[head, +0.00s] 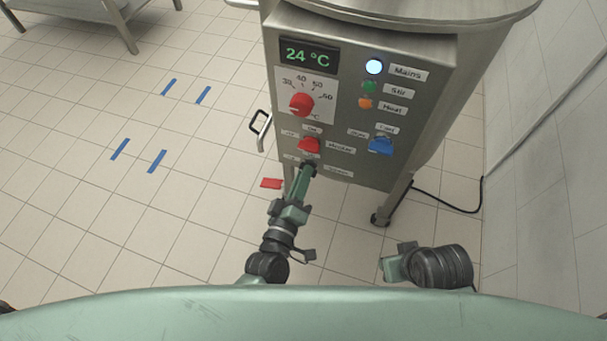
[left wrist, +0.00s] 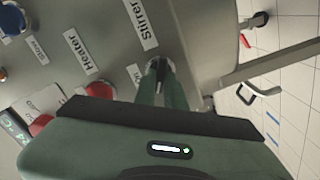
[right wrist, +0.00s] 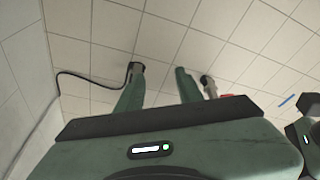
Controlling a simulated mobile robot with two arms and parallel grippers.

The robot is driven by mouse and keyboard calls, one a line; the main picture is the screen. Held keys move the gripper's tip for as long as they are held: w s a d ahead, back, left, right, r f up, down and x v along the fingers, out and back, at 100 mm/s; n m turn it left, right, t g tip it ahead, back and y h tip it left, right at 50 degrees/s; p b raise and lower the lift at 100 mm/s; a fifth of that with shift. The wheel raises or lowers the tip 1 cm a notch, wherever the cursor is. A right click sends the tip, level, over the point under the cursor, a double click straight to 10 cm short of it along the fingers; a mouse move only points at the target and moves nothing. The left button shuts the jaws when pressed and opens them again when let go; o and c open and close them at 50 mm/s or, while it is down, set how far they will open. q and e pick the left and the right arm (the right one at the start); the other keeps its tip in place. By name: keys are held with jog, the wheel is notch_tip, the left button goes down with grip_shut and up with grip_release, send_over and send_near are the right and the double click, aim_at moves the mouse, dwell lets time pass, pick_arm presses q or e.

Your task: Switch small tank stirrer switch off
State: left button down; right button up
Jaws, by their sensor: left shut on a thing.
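The small steel tank's control panel (head: 335,115) faces me. The Stirrer label (left wrist: 140,22) shows in the left wrist view, and the dark stirrer switch (left wrist: 157,66) sits below it, mostly hidden between my fingers. My left gripper (left wrist: 160,75) is shut on this switch. In the head view my left gripper (head: 308,166) reaches the panel's lower edge and covers the switch. The Mains lamp (head: 374,67) glows white; the green Stir lamp (head: 370,87) looks dim. My right gripper (right wrist: 157,88) is open and empty, low in front of the tank.
Just above my left gripper is the red heater switch (head: 309,145). A blue switch (head: 381,146) is to its right and a red dial (head: 301,104) higher up. A handle (head: 262,130) sticks out at the left. A cable (head: 450,204) runs to the right wall.

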pick_arm(q)
jog(key=n, duration=0.6)
jog(key=shift+f+b, duration=0.1)
jog(key=shift+b, duration=0.3)
pick_arm(e)
jog(key=v, duration=0.2)
jog(key=shift+s+r, duration=0.3)
jog(key=shift+w+d, duration=0.1)
pick_arm(q)
jog(key=c, duration=1.5)
grip_release()
pick_arm(e)
jog(key=shift+w+r, duration=0.15)
jog(key=shift+w, duration=0.1)
